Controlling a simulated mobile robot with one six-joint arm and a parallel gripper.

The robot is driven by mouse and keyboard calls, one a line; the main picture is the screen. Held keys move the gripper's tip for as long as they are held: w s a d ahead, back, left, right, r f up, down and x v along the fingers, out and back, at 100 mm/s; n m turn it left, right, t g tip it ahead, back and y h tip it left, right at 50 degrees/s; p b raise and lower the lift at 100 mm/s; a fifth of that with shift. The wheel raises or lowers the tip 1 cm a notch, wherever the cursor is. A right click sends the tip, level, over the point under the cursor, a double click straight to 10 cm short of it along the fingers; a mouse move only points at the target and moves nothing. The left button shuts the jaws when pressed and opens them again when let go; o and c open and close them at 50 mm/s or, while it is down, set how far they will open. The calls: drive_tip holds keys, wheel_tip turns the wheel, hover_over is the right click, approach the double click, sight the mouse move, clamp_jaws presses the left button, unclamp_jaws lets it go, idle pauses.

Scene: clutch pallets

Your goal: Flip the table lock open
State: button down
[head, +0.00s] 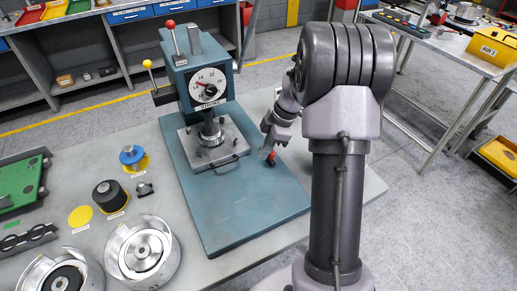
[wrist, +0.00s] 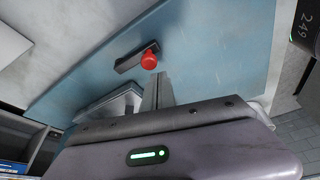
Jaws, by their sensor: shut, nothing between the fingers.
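The table lock is a dark bar (wrist: 131,58) with a red knob (wrist: 149,61) on the blue base plate, seen in the wrist view. In the head view its red knob (head: 272,157) shows at the right side of the plate, partly behind my gripper. My gripper (head: 266,150) points down beside the lock. In the wrist view its fingers (wrist: 158,78) are shut and empty, with the tips just below the red knob. I cannot tell whether they touch it.
The blue base plate (head: 245,207) carries a press with a dial (head: 208,87) and a grey table with a handle (head: 223,168) left of my gripper. Metal housings (head: 143,250) and a green tray (head: 18,187) lie further left. The front of the plate is clear.

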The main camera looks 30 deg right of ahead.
drive_tip(key=shift+s+d, duration=0.15)
drive_tip(key=shift+d, duration=0.2)
drive_tip(key=shift+d, duration=0.15)
idle(0.4)
